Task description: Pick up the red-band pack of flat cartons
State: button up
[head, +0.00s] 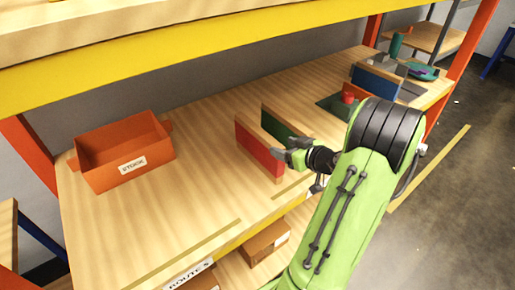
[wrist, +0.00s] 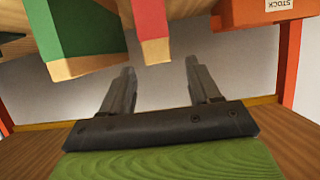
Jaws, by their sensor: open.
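The red-band pack of flat cartons (head: 258,151) stands upright on edge on the wooden shelf, a thin tan slab with a red face. A similar green-banded pack (head: 281,128) stands just behind it to the right. My gripper (head: 283,147) is at the near right end of the red-band pack. In the wrist view, my gripper (wrist: 160,68) has its two fingers apart with nothing between them. There the end of the red-band pack (wrist: 153,28) lies beyond the fingertips, roughly in line with the gap, and the green-banded pack (wrist: 75,32) is to its left.
An orange STOCK bin (head: 125,158) stands at the left of the shelf. A yellow beam (head: 180,54) crosses above. Shelf space between bin and packs is clear.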

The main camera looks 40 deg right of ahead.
aim_at(273, 141)
jog(key=x, duration=0.7)
jog(key=shift+w+r, duration=0.15)
jog(key=shift+w, duration=0.15)
grip_shut()
jog(key=shift+r, duration=0.1)
